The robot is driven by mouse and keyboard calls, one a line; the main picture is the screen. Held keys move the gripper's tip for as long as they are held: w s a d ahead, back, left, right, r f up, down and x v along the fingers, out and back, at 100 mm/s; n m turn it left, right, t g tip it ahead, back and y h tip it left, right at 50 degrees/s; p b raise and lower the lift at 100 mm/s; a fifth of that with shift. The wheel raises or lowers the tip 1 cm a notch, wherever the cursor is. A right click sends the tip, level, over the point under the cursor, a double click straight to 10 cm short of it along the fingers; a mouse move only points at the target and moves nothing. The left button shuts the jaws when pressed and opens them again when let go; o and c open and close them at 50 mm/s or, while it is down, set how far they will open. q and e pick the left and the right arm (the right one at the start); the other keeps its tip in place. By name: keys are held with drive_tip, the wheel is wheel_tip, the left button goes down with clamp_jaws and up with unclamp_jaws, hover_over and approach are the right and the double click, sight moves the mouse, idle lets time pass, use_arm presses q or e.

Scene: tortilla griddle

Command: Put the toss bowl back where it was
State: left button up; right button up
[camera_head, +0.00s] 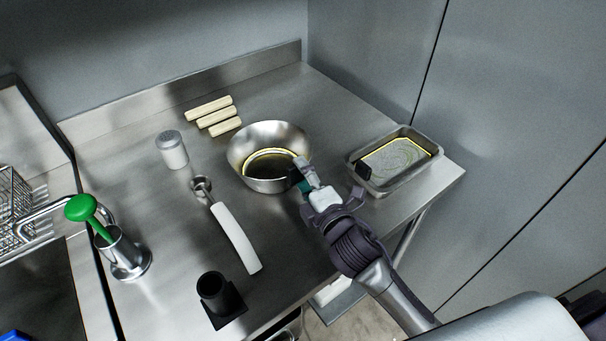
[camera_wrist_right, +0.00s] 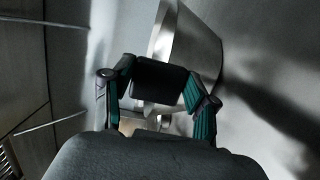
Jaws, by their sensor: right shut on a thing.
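The toss bowl (camera_head: 243,150) is a wide, round metal bowl, upright at the middle of the steel counter, with a dark yellowish ring inside. My right gripper (camera_head: 303,178) is shut on the bowl's near right side. In the right wrist view the bowl (camera_wrist_right: 188,45) is a shiny curved wall just beyond the fingers (camera_wrist_right: 160,95), with a dark block between them. I cannot tell whether the bowl's base touches the counter. My left gripper is not in view.
A rectangular metal pan (camera_head: 402,180) stands right of the bowl. Pale sticks (camera_head: 215,115) lie behind it.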

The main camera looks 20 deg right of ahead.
drive_tip(key=shift+r, duration=0.1)
drive_tip(key=o, duration=1.4)
drive_tip(key=s+d+b, duration=0.2)
drive_tip(key=s, duration=1)
drive_tip(key=shift+r, duration=0.3)
